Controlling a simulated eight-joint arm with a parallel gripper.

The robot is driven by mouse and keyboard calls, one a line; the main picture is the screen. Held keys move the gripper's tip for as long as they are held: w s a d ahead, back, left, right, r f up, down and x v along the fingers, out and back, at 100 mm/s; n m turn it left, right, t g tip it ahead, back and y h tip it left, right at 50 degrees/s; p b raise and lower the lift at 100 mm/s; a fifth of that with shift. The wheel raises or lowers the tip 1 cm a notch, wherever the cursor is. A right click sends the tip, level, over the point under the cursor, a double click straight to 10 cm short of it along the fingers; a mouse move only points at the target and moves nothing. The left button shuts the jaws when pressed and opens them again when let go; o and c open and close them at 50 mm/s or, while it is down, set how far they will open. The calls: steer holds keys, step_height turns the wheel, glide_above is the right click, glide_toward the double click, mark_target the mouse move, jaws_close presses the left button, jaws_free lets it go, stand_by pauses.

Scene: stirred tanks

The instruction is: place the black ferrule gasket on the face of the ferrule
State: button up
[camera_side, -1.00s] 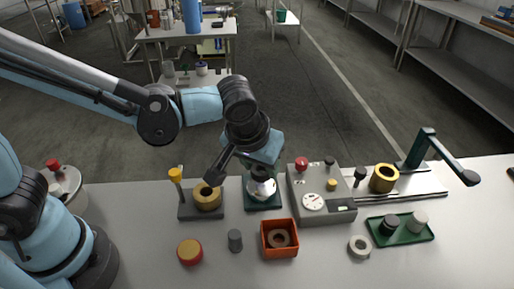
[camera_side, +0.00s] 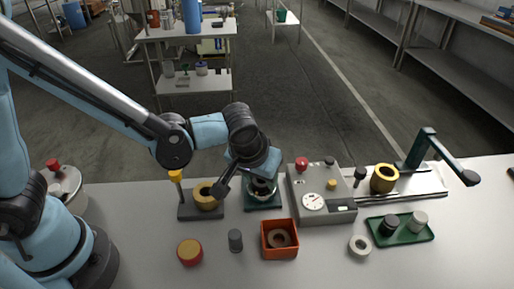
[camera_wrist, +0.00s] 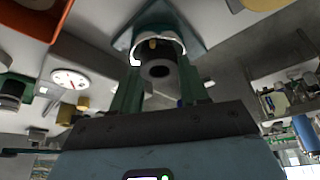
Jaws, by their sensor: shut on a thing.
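My gripper (camera_wrist: 158,82) is shut on the black ferrule gasket (camera_wrist: 158,72), a dark ring with a round hole, held between two green fingers in the wrist view. The pale metallic ferrule (camera_wrist: 137,52) is just beyond the gasket, on a dark green base (camera_wrist: 197,22). In the side view, my wrist hangs right over the ferrule (camera_side: 262,193) and its green base (camera_side: 250,205) and hides their upper part. The gasket and fingertips are hidden there. I cannot tell whether the gasket touches the ferrule's face.
A grey gauge box (camera_side: 340,211) stands close right of the ferrule. A fixture with a brass ring (camera_side: 205,197) stands close left. An orange bin (camera_side: 280,253) holding a ring, a grey cylinder (camera_side: 235,240) and a red-yellow cap (camera_side: 190,252) stand in front. A green tray (camera_side: 405,240) is at the right.

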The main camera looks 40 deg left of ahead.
steer(key=o, duration=1)
steer(key=shift+f, duration=0.1)
steer(key=v, duration=1.2)
steer(key=shift+s+a+f+m+t+h, duration=0.2)
steer(key=shift+s+a+m+t, duration=0.3)
steer(key=shift+a, duration=2.1)
steer(key=shift+s+a+f+m+t+h, duration=0.15)
steer(key=shift+s+a+m+t, duration=0.35)
steer(key=shift+a, duration=2.1)
steer(key=shift+s+a+f+m+t+h, duration=0.25)
steer(key=shift+s+a+t, duration=0.35)
steer(key=shift+a, duration=2)
steer(key=shift+s, duration=0.1)
